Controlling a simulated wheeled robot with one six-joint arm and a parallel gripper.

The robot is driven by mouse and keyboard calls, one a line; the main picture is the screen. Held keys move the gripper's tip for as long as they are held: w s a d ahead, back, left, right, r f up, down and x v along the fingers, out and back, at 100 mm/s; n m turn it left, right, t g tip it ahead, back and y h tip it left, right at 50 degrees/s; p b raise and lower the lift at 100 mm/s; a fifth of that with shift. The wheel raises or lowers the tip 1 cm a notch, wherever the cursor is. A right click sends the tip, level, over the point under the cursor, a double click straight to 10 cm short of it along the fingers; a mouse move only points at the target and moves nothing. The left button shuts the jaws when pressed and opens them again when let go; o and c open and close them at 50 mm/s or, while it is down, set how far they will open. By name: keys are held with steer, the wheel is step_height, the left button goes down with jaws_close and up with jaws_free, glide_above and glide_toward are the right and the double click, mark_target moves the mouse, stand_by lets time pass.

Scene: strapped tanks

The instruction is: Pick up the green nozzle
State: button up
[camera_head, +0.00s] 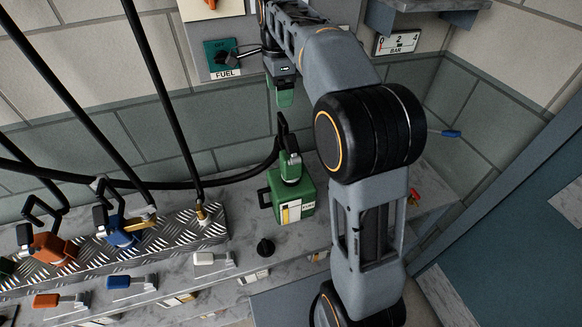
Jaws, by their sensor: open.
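The green nozzle (290,166) stands upright on top of the green tank (290,203), with its dark handle pointing up. A black hose runs to it from the left. Whether its spout sits inside the tank's opening is hidden. My gripper (284,101) hangs from the raised arm above the nozzle in the picture. Its lower end looks green, and its jaws are open. The jaws appear apart from the nozzle, but the distance in depth is unclear.
An orange nozzle (54,248) and a blue nozzle (121,232) lie on the metal tread plate (176,237) at the left. Black hoses hang above them. A FUEL switch (222,57) is on the wall near my gripper.

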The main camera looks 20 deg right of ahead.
mark_target(282, 118)
steer(key=shift+d+f, duration=0.15)
steer(key=shift+f, duration=1.9)
steer(key=shift+d+f, duration=0.1)
steer(key=shift+f, duration=1.95)
steer(key=c, duration=1.2)
steer(key=shift+r, duration=0.1)
steer(key=shift+c, duration=0.5)
steer(key=shift+r, duration=0.1)
